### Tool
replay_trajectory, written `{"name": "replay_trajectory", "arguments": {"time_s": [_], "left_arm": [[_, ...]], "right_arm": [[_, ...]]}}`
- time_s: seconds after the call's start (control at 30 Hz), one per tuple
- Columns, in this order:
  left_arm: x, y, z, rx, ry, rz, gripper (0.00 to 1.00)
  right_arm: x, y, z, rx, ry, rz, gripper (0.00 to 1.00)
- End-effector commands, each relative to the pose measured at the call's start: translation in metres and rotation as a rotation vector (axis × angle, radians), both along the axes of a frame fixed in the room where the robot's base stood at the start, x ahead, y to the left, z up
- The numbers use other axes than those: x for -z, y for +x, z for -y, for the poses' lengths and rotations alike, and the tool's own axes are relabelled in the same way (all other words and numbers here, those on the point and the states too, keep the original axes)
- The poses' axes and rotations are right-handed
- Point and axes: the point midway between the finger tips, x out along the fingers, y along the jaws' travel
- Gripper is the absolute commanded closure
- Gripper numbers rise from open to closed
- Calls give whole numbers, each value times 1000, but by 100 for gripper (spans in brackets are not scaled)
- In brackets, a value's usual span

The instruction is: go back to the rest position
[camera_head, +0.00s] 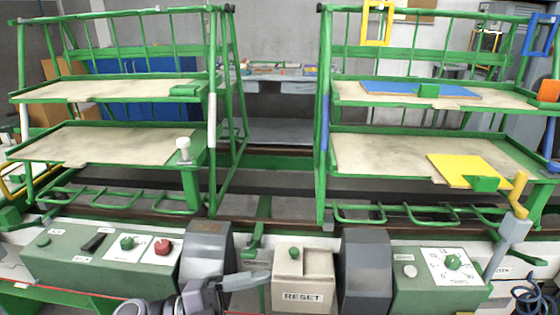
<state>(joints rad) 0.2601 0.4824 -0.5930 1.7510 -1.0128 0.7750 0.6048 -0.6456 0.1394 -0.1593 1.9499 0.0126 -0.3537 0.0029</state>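My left gripper (245,283) shows at the bottom edge, left of centre, in front of the machine's control panel. Its grey arm comes in from the lower left, and its fingers point right toward the beige RESET box (304,276). I see nothing held in it, but its fingers overlap and I cannot tell whether they are open or shut. My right gripper is not in view.
A green panel (75,262) with a red button (163,247) lies left; another panel (412,285) with a dial lies right. Dark grey housings (366,275) flank the RESET box. Green racks with shelves (100,144) stand behind. A yellow plate (462,170) lies on the right rack.

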Motion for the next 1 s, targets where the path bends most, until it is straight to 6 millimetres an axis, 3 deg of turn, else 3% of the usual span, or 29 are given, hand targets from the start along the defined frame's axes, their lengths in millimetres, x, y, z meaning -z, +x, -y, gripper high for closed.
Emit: {"name": "replay_trajectory", "arguments": {"time_s": [0.17, 0.27, 0.37, 0.47, 0.6, 0.7, 0.83, 1.0], "left_arm": [[3, 16, -25, -330, -263, -208, 31], [23, 22, -52, -531, -349, -352, 31], [57, 20, -81, -732, -396, -521, 31], [100, 4, -111, -923, -402, -712, 31], [160, -38, -143, -1135, -360, -977, 31], [192, -70, -157, -1230, -317, -1133, 31], [215, -100, -164, -1291, -276, -1256, 31], [222, -110, -167, -1310, -260, -1300, 31]], "right_arm": [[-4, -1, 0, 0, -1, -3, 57], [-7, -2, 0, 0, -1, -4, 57], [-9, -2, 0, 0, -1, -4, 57], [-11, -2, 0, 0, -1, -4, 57], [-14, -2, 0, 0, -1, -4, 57], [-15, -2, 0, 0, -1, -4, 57], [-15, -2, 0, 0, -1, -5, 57], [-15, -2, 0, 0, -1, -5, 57]]}}
